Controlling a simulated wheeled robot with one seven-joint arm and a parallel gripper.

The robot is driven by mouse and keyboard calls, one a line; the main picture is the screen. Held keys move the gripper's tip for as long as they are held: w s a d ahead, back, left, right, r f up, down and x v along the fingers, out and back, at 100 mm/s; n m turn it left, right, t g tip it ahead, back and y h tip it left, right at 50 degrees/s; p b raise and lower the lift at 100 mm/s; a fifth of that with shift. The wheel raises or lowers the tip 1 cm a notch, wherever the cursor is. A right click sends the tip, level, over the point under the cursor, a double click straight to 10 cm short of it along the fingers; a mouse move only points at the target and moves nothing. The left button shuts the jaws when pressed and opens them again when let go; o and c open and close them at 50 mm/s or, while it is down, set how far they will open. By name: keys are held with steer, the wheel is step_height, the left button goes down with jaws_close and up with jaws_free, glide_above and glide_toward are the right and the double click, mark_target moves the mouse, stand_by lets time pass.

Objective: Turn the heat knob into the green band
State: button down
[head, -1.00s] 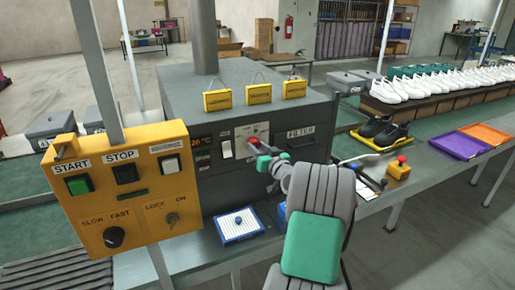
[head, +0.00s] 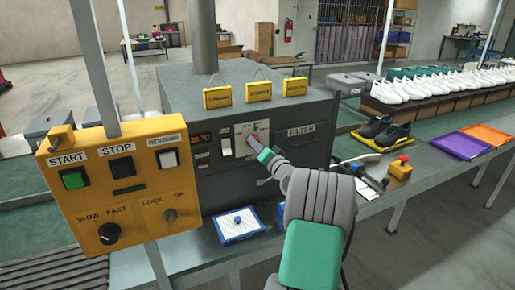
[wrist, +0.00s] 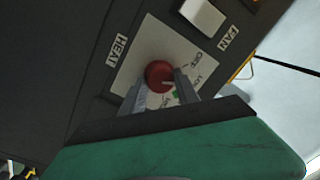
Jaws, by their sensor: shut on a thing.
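The red heat knob (wrist: 159,74) sits on a pale dial plate (wrist: 150,50) marked HEAT, OFF and LOW in the wrist view. My gripper (wrist: 162,86) has one finger on each side of the knob and is shut on it. A white mark shows on the knob's lower right edge; its exact pointing is hard to read. A bit of the green band (wrist: 177,97) shows below right of the knob, partly hidden by a finger. In the head view my gripper (head: 256,144) is at the dial on the grey oven front (head: 225,185), hiding most of the knob.
A white FAN switch (wrist: 202,15) is close beside the dial. The yellow START/STOP box (head: 125,190) stands left. A blue-rimmed tray (head: 240,238) lies below the oven front. A red-topped yellow emergency button (head: 400,170) is at right.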

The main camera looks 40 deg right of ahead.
steer(key=shift+m+h+p, duration=0.5)
steer(key=shift+m+p, duration=0.4)
steer(key=shift+m, duration=3.5)
steer(key=c, duration=0.9)
jaws_free()
steer(key=shift+s+f, duration=0.1)
steer(key=b+v, duration=0.1)
steer(key=v, duration=0.6)
steer(key=shift+s+b, duration=0.3)
steer(key=shift+b, duration=0.1)
steer(key=shift+a, duration=0.15)
